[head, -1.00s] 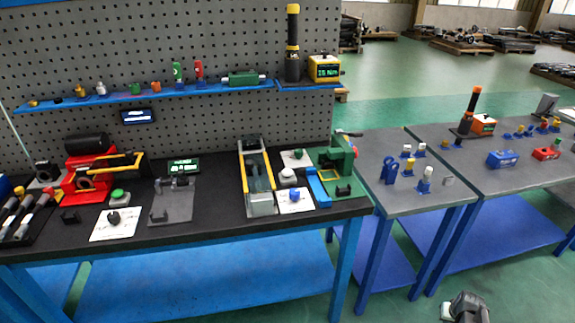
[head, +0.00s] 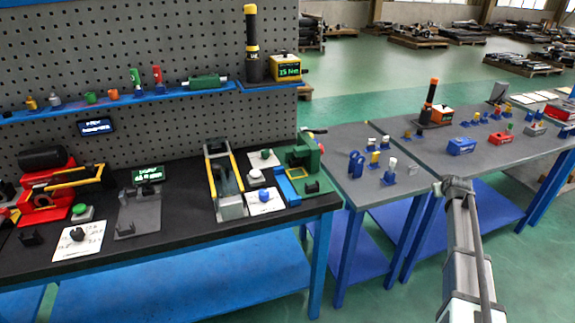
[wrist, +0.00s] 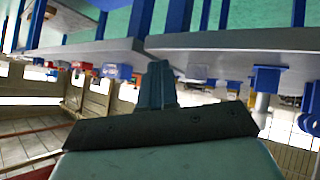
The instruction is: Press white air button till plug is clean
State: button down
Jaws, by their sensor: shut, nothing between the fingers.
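A white round button (head: 255,176) sits on the black workbench, between the yellow-railed fixture and the green press. I take it for the air button. Just in front of it is a white card (head: 268,207) with a blue knob-like piece (head: 264,195). I cannot tell which piece is the plug or how clean it is. My gripper (head: 455,182) is raised at the right, in front of the grey tables and well away from the button. The wrist view shows its fingers (wrist: 160,82) shut together and empty. The button does not show in the wrist view.
A green button (head: 82,210) stands farther left on the bench. A green press (head: 303,162) and yellow-railed fixture (head: 225,180) flank the white button. Grey tables (head: 385,190) with small parts are behind my gripper. Open floor lies in front of the bench.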

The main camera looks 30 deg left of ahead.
jog(key=w+a+r, duration=0.1)
jog(key=a+r, duration=0.2)
jog(key=a, duration=0.3)
jog(key=a+r+y, duration=0.1)
jog(key=a+r, duration=0.3)
jog(key=a, duration=0.3)
jog(key=w+a+r+n+y, duration=0.1)
jog(key=a+r, duration=0.2)
jog(key=a, duration=0.3)
jog(key=shift+w+a+r+g, duration=0.15)
jog(key=shift+w+a+g, duration=0.2)
jog(key=shift+g, duration=0.05)
jog(key=s+a+r+g+y, duration=0.15)
jog(key=a+r, duration=0.25)
jog(key=a, duration=0.8)
notch_tip(320, 180, up, 6)
jog(key=r+n+g+h, duration=0.1)
jog(key=n+g+h, duration=0.1)
jog(key=g+h, duration=0.35)
send_over(255, 172)
jog(key=s+d, duration=0.1)
jog(key=g+y, duration=0.2)
jog(key=shift+s+f, duration=0.2)
jog(key=shift+f, duration=0.05)
jog(key=shift+f, duration=0.15)
jog(key=f, duration=0.9)
jog(key=w+f, duration=0.1)
jog(key=f, duration=0.3)
jog(key=shift+w+a+f, duration=0.1)
jog(key=shift+a+f, duration=0.25)
